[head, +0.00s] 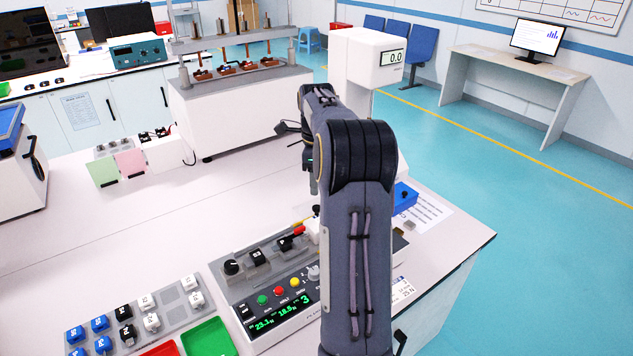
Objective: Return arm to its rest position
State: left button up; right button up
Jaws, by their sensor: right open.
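My right arm reaches up from the bottom right of the head view and bends over at the top. My right gripper (309,172) hangs beyond the bend, above the bench, and is open. The arm hides part of it, and I see nothing held in it. The tester's control panel (275,290) lies below, with knobs, coloured buttons and a lit green display. The arm covers the panel's right side. My left gripper is not in view.
A grey tray (180,301) with blue, black and white plugs and a green bin (208,338) stand left of the panel. A white post with a 0.0 readout (392,57) rises behind my arm. The bench's left middle (150,225) is clear.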

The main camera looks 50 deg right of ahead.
dwell(0.3)
jog(key=s+a+r+n+t+y, duration=0.1)
jog(key=s+a+r+n+t, duration=0.15)
jog(key=a+n, duration=0.7)
jog(key=s+a+r+n+t+y, duration=0.2)
jog(key=s+a+n, duration=0.3)
jog(key=a, duration=0.8)
jog(key=s+a+f+n, duration=0.2)
jog(key=s+a+n, duration=0.3)
jog(key=a+n, duration=0.2)
jog(key=s+a+f+n+t, duration=0.1)
jog(key=s+a+f+n, duration=0.2)
jog(key=s+a+n, duration=0.2)
jog(key=shift+a+f+n+y, duration=0.3)
jog(key=shift+a+n+y, duration=0.1)
jog(key=shift+a+n, duration=0.7)
jog(key=shift+d, duration=0.15)
jog(key=shift+c, duration=1)
